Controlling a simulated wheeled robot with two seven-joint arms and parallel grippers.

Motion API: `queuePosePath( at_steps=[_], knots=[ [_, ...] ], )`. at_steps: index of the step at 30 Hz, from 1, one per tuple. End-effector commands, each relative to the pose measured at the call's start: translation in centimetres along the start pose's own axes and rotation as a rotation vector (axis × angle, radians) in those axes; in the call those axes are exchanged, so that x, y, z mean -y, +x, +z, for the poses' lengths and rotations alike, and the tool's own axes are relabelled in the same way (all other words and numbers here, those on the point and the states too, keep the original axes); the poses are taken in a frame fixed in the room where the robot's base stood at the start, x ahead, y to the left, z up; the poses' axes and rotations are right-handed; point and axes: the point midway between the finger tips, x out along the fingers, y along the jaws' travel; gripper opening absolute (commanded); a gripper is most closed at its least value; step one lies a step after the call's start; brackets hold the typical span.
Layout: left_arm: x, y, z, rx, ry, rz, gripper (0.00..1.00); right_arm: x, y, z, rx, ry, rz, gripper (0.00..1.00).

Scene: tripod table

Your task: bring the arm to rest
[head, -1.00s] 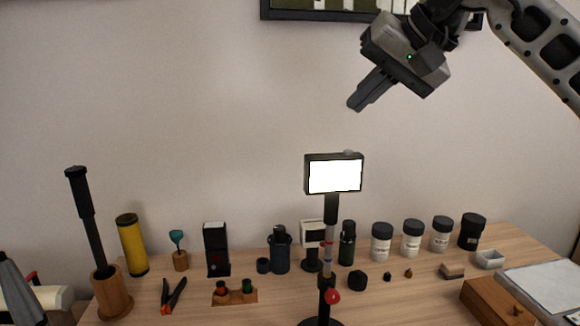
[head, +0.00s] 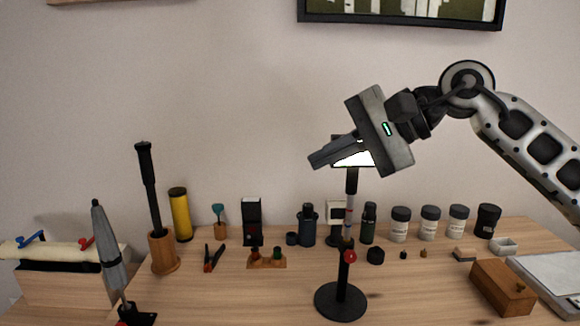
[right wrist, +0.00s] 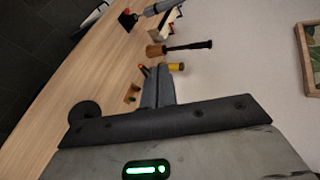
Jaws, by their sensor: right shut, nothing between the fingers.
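My right gripper (head: 318,160) is in the air, its shut fingers pointing left and slightly down, with nothing between them. In the head view it covers part of a small lit panel (head: 367,159) on a stand; I cannot tell how far apart they are. The panel's stand rises from a round black base (head: 340,301) on the wooden table (head: 220,300). In the right wrist view the shut fingers (right wrist: 158,75) extend over the table scene. My left gripper is not in view.
A pestle-like black rod in a wooden cup (head: 164,252), a yellow cylinder (head: 181,216) and a grey folded tripod-like thing (head: 108,250) stand left. Several jars (head: 430,224) line the back. A wooden box (head: 502,287) sits at right. The table's front left is mostly clear.

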Motion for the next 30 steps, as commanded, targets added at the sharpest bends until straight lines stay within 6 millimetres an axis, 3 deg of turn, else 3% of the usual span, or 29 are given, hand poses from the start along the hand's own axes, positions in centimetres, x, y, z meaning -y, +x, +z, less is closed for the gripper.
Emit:
queuePosePath(
  at_steps=[1, 6, 10, 13, 17, 20, 21, 26, 30],
  knots=[
    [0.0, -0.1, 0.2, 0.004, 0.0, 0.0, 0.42, -0.8, 1.8, 0.9, 0.072, 0.101, -0.046, 0.0],
    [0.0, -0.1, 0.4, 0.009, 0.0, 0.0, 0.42, -2.4, 6.3, 4.1, 0.368, 0.61, -0.253, 0.0],
    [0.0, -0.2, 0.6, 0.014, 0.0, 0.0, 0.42, -4.0, 8.1, 5.0, 0.633, 1.14, -0.416, 0.0],
    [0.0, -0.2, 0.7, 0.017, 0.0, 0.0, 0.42, -6.2, 8.7, 4.2, 0.83, 1.571, -0.529, 0.0],
    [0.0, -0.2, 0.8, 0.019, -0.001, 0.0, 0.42, -11.4, 9.3, 2.1, 1.081, 2.147, -0.677, 0.0],
    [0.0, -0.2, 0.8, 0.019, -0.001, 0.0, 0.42, -17.4, 9.9, 0.7, 1.274, 2.588, -0.81, 0.0],
    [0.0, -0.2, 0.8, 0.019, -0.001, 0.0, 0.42, -20.2, 10.2, 0.3, -1.306, -2.667, 0.844, 0.0],
    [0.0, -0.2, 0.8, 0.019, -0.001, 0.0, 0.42, -32.4, 11.3, 1.4, -0.996, -2.012, 0.724, 0.0],
    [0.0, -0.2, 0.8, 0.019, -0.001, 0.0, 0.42, -41.8, 11.8, 5.0, -0.801, -1.531, 0.675, 0.0]
  ],
)
